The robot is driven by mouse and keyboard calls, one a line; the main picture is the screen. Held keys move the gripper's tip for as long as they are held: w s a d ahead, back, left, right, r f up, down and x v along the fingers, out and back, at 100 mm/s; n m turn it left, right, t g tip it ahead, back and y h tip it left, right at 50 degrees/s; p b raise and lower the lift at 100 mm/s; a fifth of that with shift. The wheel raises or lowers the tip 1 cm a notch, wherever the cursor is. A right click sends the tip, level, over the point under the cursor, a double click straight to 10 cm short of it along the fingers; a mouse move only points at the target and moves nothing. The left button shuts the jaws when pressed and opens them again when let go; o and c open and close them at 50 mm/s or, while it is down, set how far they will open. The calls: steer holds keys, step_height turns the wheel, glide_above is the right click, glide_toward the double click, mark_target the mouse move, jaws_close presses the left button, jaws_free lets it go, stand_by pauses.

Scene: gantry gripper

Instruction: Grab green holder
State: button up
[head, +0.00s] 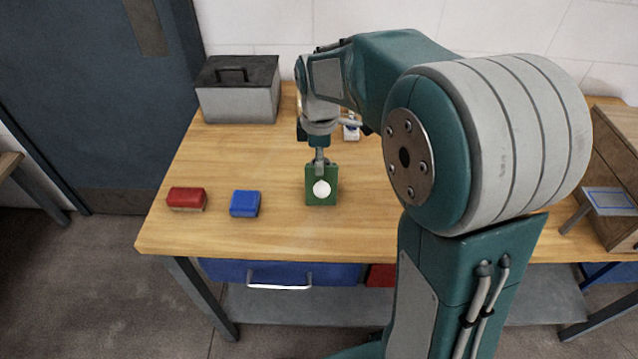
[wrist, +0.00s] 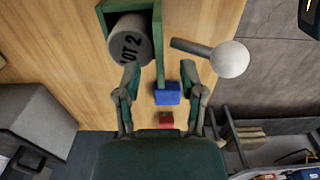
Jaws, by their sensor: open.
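The green holder (head: 331,175) stands on the wooden table, with a round white knob (head: 321,189) on its near side. In the wrist view the knob (wrist: 230,58) sits on a short grey stem beside the holder's wall (wrist: 159,40). A grey cylinder marked "LOT 2" (wrist: 130,42) sits inside the holder. My gripper (head: 319,162) is over the holder's far part, pointing down. In the wrist view my gripper (wrist: 159,71) is open, with one finger on each side of the holder's wall. I cannot tell whether either finger touches it.
A blue block (head: 245,203) and a red block (head: 187,198) lie left of the holder. A grey toolbox (head: 238,92) stands at the back left. A wooden cabinet (head: 615,165) is at the right. The table's front edge is close below the holder.

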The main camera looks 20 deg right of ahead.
steer(key=shift+d+f, duration=0.3)
steer(key=shift+f, duration=0.45)
steer(key=shift+a, duration=0.1)
jaws_close()
